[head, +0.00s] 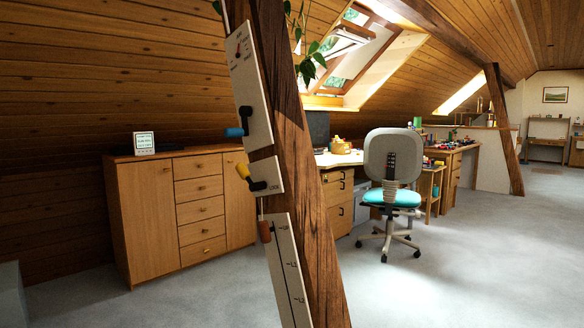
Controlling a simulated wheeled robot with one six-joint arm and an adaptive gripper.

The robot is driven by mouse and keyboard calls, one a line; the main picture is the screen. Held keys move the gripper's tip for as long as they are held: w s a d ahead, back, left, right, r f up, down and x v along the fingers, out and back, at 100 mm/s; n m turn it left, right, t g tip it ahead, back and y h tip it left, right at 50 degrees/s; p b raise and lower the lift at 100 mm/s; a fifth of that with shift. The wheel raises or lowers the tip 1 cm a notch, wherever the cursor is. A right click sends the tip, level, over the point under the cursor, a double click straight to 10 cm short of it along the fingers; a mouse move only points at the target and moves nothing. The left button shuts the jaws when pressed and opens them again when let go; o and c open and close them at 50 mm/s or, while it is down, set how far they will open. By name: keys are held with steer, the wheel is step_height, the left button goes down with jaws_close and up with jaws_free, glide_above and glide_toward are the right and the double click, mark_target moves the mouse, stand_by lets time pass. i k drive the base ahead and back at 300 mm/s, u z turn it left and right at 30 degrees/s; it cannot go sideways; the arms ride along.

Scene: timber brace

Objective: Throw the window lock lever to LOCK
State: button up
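The lock lever (243,171) has a yellow grip on a black arm. It sits on a small white plate (270,170) on the slanted timber brace (295,150). The grip points up and left from its black pivot. No part of my gripper shows in the head view.
Above the lever, a white panel (246,75) carries a dial and a blue-handled crank (235,132). Below hangs an orange-red handle (265,231) by a slotted panel (287,270). A wooden cabinet (190,200) stands behind left, an office chair (392,180) right. Floor in front is clear.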

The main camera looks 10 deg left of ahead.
mark_target(243, 173)
steer(key=z, duration=0.2)
steer(key=i, duration=0.95)
steer(key=u, duration=0.3)
